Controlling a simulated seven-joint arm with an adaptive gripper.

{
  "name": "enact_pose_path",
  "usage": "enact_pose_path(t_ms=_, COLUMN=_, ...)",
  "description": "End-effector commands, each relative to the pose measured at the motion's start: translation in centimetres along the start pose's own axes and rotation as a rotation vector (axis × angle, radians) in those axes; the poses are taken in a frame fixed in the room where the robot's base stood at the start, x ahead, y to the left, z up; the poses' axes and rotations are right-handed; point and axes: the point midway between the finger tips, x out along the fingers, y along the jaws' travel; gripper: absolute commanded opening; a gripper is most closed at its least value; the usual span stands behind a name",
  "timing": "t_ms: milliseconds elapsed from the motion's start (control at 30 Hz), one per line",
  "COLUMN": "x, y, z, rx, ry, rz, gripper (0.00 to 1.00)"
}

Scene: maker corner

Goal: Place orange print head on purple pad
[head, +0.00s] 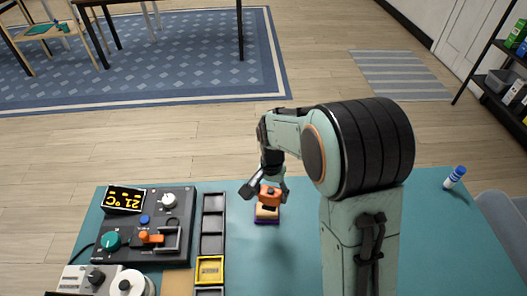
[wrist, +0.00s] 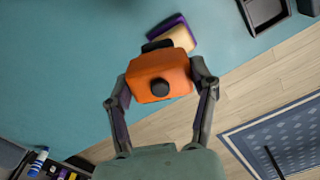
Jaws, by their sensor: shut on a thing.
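The orange print head (head: 270,197) is held in my gripper (head: 266,190), with a finger on each side. In the wrist view the print head (wrist: 158,82) shows a round black knob on its face and a dark part at its far end. The purple pad (head: 267,221) lies on the teal table and carries a tan piece; the print head partly hides it in the head view. In the wrist view the pad (wrist: 166,25) shows just beyond the print head. The print head appears raised above the table; its exact height over the pad is unclear.
The table between pad and bottle is mostly clear apart from my arm.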

Motion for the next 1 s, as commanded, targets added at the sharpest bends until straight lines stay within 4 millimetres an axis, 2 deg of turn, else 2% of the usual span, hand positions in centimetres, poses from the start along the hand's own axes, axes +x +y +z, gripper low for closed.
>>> enact_pose_path(t_ms=100, x=1.9, y=-0.8, z=-1.3, rx=-0.001, ry=0.0, rz=0.001, gripper=0.17)
enact_pose_path(t_ms=300, x=3.5, y=-1.5, z=-2.4, rx=-0.001, ry=0.0, rz=0.0, gripper=0.17)
enact_pose_path(t_ms=500, x=6.3, y=-1.6, z=-2.5, rx=-0.001, ry=-0.001, rz=0.001, gripper=0.17)
enact_pose_path(t_ms=900, x=6.8, y=-1.6, z=-2.5, rx=-0.001, ry=0.001, rz=-0.001, gripper=0.17)
enact_pose_path(t_ms=933, x=6.8, y=-1.6, z=-2.5, rx=-0.001, ry=0.001, rz=0.0, gripper=0.61)
enact_pose_path(t_ms=1000, x=6.8, y=-1.6, z=-2.5, rx=-0.001, ry=0.001, rz=-0.001, gripper=0.83)
